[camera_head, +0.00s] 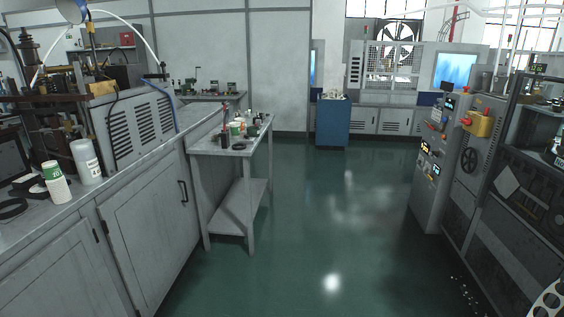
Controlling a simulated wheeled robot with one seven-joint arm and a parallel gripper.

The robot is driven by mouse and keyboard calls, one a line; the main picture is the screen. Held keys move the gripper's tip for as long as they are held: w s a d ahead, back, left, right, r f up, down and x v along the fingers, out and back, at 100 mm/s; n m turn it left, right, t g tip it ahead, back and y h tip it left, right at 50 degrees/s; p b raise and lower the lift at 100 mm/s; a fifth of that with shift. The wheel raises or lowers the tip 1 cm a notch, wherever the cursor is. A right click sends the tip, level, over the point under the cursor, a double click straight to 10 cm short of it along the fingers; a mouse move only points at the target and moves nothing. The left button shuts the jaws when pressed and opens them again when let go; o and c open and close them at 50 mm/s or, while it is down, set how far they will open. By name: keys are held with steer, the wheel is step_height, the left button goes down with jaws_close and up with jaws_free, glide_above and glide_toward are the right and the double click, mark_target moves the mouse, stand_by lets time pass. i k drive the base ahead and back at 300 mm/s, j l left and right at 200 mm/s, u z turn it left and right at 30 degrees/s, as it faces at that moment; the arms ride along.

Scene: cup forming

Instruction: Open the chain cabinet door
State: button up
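A grey cabinet door (152,222) with a black handle (183,191) is in the left foreground and looks shut. Another grey cabinet door (62,275) is nearer, at the lower left, and also looks shut. I cannot tell which door in view belongs to the chain cabinet. On the right stands a tall grey control cabinet (432,165) with lit displays, next to a dark machine. No door on it looks open. My gripper is not in view.
A grey side table (215,147) with bottles and cups juts into the floor at centre left. A blue cabinet (332,122) stands at the back. The green floor (320,220) between is clear.

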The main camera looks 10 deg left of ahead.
mark_target(147, 226)
steer(key=i+u, duration=0.2)
steer(key=i, duration=0.45)
steer(key=i+u, duration=0.2)
steer(key=i, duration=0.4)
steer(key=i+l+u, duration=0.2)
steer(key=i, duration=0.45)
steer(key=i+j, duration=0.15)
steer(key=i, duration=0.25)
steer(key=i+j, duration=0.2)
steer(key=i, duration=0.2)
steer(key=i+j, duration=0.15)
steer(key=i, duration=0.25)
steer(key=i+j+z, duration=0.1)
steer(key=i, duration=0.3)
steer(key=i+j+z, duration=0.15)
steer(key=i+j, duration=0.15)
steer(key=i+j+z, duration=0.15)
steer(key=j, duration=0.25)
steer(key=i, duration=0.1)
